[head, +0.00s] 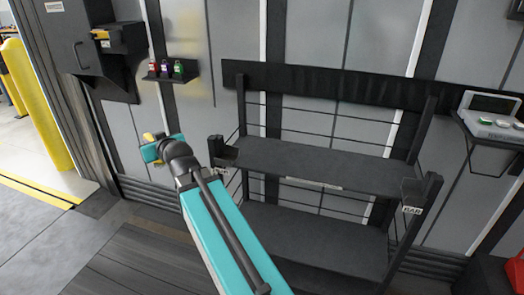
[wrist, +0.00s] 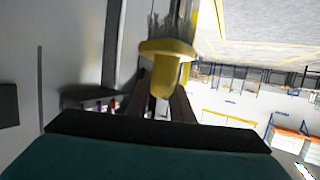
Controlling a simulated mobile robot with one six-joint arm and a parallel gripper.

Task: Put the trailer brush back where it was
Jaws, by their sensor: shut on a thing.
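The trailer brush (wrist: 167,50) shows in the wrist view with a yellow collar and handle and grey bristles pointing to the top of the picture. My gripper (wrist: 161,98) is shut on its yellow handle; the fingers hide part of it. In the head view my gripper (head: 154,147) is at the end of my teal arm, in front of the wall panels and left of the black rack. Only small yellow bits of the brush (head: 149,137) show there; the rest is hidden. The brush appears clear of the rack.
The black rack (head: 320,165) has empty-looking shelves and upright posts. A small wall shelf (head: 168,78) holds several bottles above my gripper. A dark wall box (head: 120,40) is at upper left, a yellow bollard (head: 38,105) at far left. A right wall shelf (head: 495,135) carries a device.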

